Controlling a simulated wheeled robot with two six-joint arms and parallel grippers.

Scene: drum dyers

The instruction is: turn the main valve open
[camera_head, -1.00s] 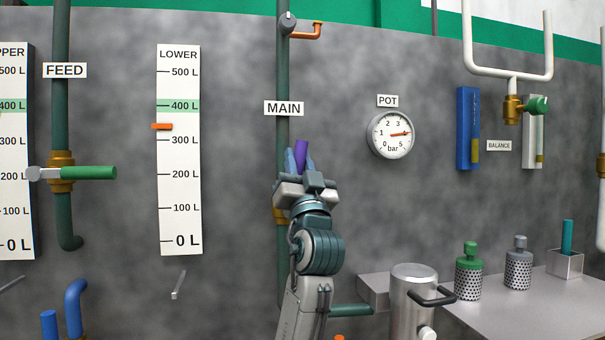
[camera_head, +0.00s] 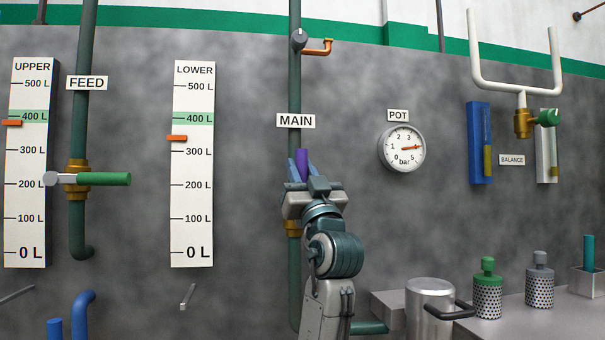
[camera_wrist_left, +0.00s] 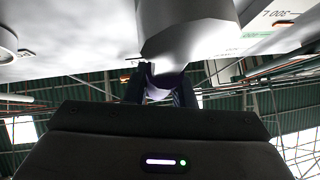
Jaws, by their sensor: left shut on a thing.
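The main valve sits on the green vertical pipe (camera_head: 295,70) under the MAIN label (camera_head: 296,121). Its brass body (camera_head: 293,228) is partly hidden behind my left arm. Its purple handle (camera_head: 302,157) points up, nearly in line with the pipe. My left gripper (camera_head: 301,168) is shut on this handle, with blue fingers on both sides of it. In the left wrist view, the dark fingers (camera_wrist_left: 160,92) hold the purple handle (camera_wrist_left: 157,77), which is mostly in shadow. My right gripper is not in view.
The feed valve's green handle (camera_head: 104,179) points right. The LOWER gauge (camera_head: 193,230) stands left of my arm, and the POT dial (camera_head: 402,147) hangs to the right. A steel pot (camera_head: 430,308) and perforated canisters (camera_head: 487,298) stand at lower right.

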